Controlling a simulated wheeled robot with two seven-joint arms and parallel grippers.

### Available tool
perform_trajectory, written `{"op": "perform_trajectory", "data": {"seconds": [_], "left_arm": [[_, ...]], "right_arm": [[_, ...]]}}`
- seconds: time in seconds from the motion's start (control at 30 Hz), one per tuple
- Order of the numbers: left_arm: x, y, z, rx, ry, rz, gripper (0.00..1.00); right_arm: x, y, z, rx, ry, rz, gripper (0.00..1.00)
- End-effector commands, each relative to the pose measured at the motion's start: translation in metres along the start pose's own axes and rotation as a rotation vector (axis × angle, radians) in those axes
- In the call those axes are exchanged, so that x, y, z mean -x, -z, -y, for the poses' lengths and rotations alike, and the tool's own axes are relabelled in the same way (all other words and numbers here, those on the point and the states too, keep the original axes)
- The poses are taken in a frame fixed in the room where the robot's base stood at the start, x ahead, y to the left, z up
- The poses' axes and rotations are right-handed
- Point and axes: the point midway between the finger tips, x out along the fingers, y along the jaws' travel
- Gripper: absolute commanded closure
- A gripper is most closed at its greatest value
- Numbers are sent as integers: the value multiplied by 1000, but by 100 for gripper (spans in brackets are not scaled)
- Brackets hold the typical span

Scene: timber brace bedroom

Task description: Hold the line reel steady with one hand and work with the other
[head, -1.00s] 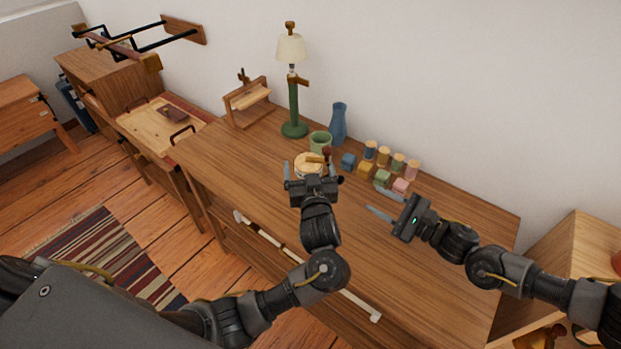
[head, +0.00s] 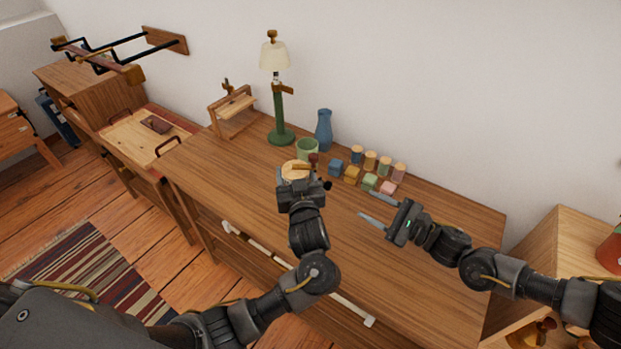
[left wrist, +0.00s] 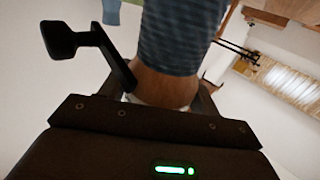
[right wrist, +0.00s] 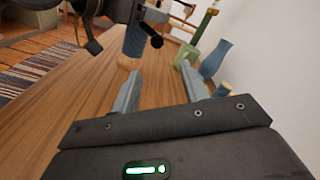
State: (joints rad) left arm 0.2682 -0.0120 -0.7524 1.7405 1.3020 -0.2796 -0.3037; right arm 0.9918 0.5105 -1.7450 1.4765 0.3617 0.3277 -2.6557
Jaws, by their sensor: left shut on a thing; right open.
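The line reel (head: 294,168) has a pale round top in the head view. It shows as a blue wound cylinder with a wooden end in the left wrist view (left wrist: 178,40) and in the right wrist view (right wrist: 136,44). My left gripper (head: 297,179) is shut on the reel above the desk; its fingertips are partly hidden. A brass-coloured bar with a dark red knob (head: 313,159) shows at the reel's top. A black arm with a blocky end (left wrist: 62,40) stands beside the reel; I cannot tell what it belongs to. My right gripper (head: 367,207) is open and empty, right of the reel.
Behind the reel stand a green cup (head: 307,149), a blue vase (head: 324,130) and a lamp (head: 281,105). Several small spools and coloured blocks (head: 352,175) lie right of it. The desk (head: 225,180) is clear to the left and front.

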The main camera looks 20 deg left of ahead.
Motion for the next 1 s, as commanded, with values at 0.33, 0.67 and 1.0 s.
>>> {"op": "perform_trajectory", "data": {"seconds": [0.33, 0.67, 1.0], "left_arm": [[0, 0, 0, 0, 1, 0, 68], [0, 0, 0, -1, 1, 0, 68], [0, 0, 0, 0, 1, 0, 68]], "right_arm": [[13, -4, 3, -631, -6, 5, 55], [12, -7, 1, -953, -24, 2, 55], [-12, -8, 0, -961, -25, 3, 55]]}}
